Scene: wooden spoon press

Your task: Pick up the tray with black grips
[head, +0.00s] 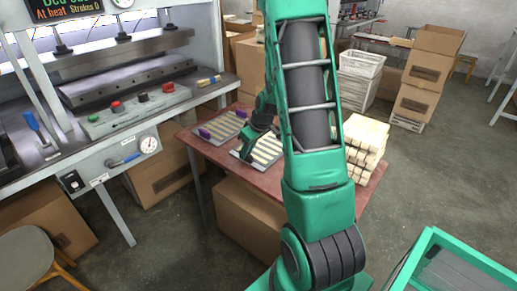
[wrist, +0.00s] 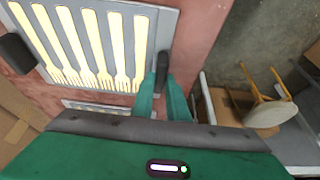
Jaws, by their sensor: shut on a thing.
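The tray with black grips (wrist: 166,25) is a grey plate bearing a row of pale wooden forks. In the head view it lies at the red table's middle, partly hidden by my arm. One black grip (wrist: 15,52) shows at its far left in the wrist view. The other black grip (wrist: 163,68) is between the fingers of my gripper (wrist: 163,92), which is shut on it. My gripper (head: 244,152) comes down at the tray's near left edge in the head view. I cannot tell whether the tray touches the table.
A similar tray with purple grips (head: 221,127) lies to the left on the red table (head: 200,152). Stacked pale wood (head: 362,140) stands at the table's right. The press (head: 125,80) is at left, with a stool (head: 25,258) before it. Cardboard boxes (head: 250,215) stand below the table.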

